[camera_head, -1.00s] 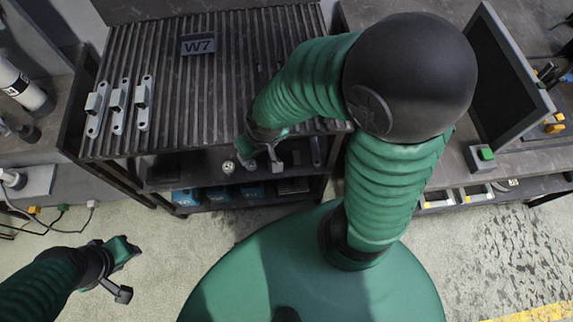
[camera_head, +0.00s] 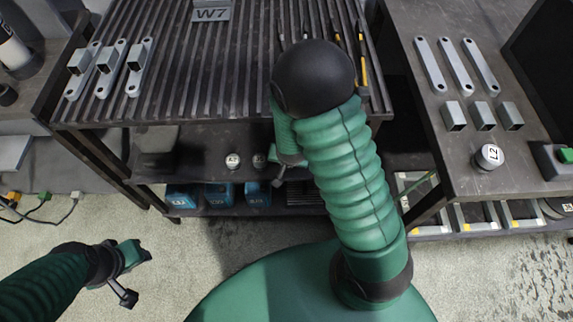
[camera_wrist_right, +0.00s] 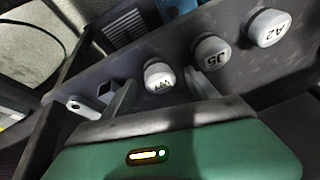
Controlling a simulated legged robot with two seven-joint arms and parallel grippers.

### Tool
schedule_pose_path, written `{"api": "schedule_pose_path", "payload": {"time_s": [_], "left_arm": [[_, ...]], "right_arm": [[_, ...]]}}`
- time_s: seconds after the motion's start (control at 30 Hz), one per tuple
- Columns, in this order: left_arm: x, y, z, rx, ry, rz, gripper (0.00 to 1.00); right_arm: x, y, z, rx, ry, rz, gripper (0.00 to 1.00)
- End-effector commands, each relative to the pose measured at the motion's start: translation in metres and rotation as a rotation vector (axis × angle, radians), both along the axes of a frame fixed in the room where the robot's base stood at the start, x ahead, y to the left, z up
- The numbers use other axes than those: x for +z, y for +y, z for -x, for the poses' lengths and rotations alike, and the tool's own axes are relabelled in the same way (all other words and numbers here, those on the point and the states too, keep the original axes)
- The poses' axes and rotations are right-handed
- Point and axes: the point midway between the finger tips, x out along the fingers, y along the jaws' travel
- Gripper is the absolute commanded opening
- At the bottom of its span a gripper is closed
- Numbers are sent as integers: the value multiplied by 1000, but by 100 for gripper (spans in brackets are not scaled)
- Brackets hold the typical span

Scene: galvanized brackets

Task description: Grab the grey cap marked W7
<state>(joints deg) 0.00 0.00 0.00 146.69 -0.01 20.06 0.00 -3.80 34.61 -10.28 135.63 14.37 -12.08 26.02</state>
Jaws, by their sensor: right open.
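In the right wrist view the grey cap marked W7 (camera_wrist_right: 159,76) stands on the dark lower shelf, with its pale top facing me. The two fingers of my right gripper (camera_wrist_right: 160,88) are apart, and the cap shows between their tips; I cannot tell how far it is from them.
Caps marked J5 (camera_wrist_right: 211,52) and A2 (camera_wrist_right: 267,27) stand beside the W7 cap. A grey W7 plate (camera_head: 212,12) lies on the ribbed upper surface (camera_head: 215,75), above the shelf. Blue bins (camera_head: 218,194) sit below. An L2 cap (camera_head: 488,157) stands on the right table.

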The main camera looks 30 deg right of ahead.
Motion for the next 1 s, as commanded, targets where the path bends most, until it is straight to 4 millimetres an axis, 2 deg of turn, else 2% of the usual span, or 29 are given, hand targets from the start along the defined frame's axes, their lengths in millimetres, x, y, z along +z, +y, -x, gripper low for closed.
{"api": "schedule_pose_path", "payload": {"time_s": [0.03, 0.23, 0.77, 1.0], "left_arm": [[-6, 0, 0, 0, 0, 0, 36], [-4, 0, 0, 0, 0, 0, 36], [-4, 0, 0, 0, 0, 0, 36], [-3, 0, 0, 0, 0, 0, 36]], "right_arm": [[-9, -2, -2, -2, -1, 0, 68], [-7, -2, -3, -1, -2, 0, 68], [-7, -2, -3, 0, -1, -1, 0], [-6, -2, -3, 0, -1, 0, 0]]}}
